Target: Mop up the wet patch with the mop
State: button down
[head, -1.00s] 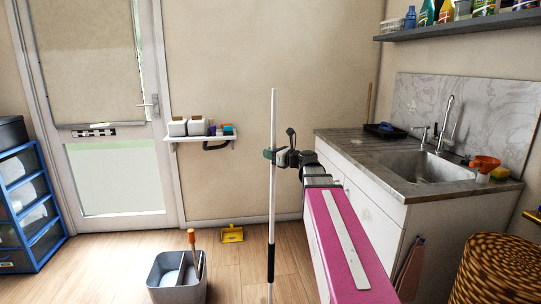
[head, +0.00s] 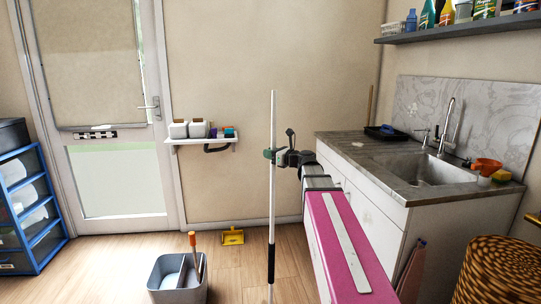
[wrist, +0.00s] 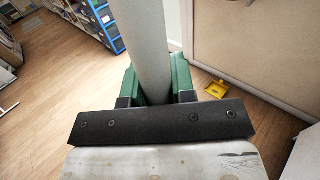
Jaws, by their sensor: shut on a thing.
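My gripper (head: 273,155) is shut on the white pole of the mop (head: 273,120), which stands upright in the head view. The pole has a black sleeve lower down, and its bottom end runs out of the picture, so the mop head is hidden. In the wrist view the thick pale pole (wrist: 147,45) sits between the green fingers of my gripper (wrist: 155,83). The wet patch cannot be made out in either view.
A grey bucket (head: 178,296) with an orange-handled tool stands on the floor left of the pole. A yellow dustpan (head: 232,237) lies by the wall. The sink counter (head: 365,150) and a wicker basket (head: 500,285) are at right, a blue drawer unit (head: 32,215) at left.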

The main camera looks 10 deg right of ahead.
jog(key=shift+w+f, duration=0.1)
jog(key=shift+w, duration=0.95)
jog(key=shift+w, duration=0.1)
jog(key=shift+w, duration=0.95)
jog(key=shift+w, duration=0.1)
jog(key=shift+w+d, duration=0.1)
jog(key=shift+w, duration=1.75)
